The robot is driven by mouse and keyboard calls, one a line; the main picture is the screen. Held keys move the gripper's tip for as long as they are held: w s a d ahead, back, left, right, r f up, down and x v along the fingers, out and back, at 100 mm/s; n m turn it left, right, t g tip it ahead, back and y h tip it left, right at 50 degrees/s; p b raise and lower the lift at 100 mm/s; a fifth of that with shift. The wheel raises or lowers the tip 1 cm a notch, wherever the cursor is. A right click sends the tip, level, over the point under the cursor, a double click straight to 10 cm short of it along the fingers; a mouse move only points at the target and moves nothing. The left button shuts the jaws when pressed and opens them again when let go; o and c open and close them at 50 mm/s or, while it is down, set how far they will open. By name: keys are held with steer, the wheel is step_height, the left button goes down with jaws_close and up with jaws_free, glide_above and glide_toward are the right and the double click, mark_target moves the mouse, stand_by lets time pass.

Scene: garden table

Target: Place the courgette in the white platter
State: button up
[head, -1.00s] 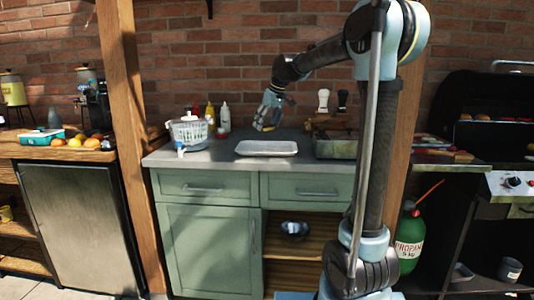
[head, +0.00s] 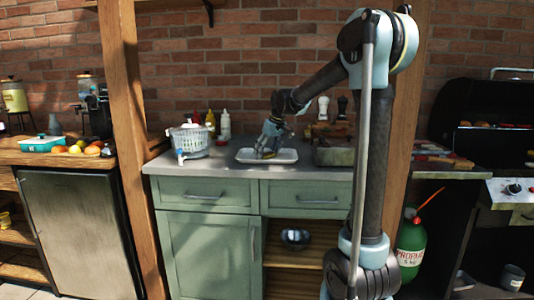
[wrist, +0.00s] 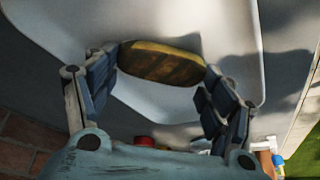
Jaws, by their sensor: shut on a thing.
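The white platter (head: 288,157) lies on the grey counter, and its pale surface fills much of the wrist view (wrist: 150,98). My gripper (head: 267,153) is low over the left half of the platter. In the wrist view its two fingers (wrist: 160,68) are shut on the courgette (wrist: 162,64), a dark yellow-green piece held crosswise. The courgette lies over the platter's floor in that view. I cannot tell whether it touches the platter. In the head view the courgette is too small and too covered by the fingers to make out.
A dark metal bin (head: 334,152) sits close to the right. A wooden post (head: 130,120) rises left of the counter.

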steer(key=o, duration=1.1)
steer(key=shift+f, duration=0.1)
steer(key=shift+c, duration=0.2)
steer(key=v, duration=1.2)
steer(key=s+d+f+m+h, duration=0.1)
steer(key=s+d+f+m, duration=0.1)
steer(key=s+d+f, duration=0.6)
steer(key=s+d+f+m+h, duration=0.1)
steer(key=s+d+f+m, duration=0.1)
steer(key=s+d, duration=0.65)
steer(key=s+d+f+m, duration=0.2)
steer(key=s+f, duration=0.7)
steer(key=s, duration=0.2)
steer(key=s+d+f+m+g+h, duration=0.1)
steer(key=s+d+f+m, duration=0.1)
steer(key=s+f, duration=0.7)
steer(key=shift+s+d+f+m, duration=0.3)
steer(key=shift+s+f, duration=0.05)
steer(key=shift+s, duration=0.5)
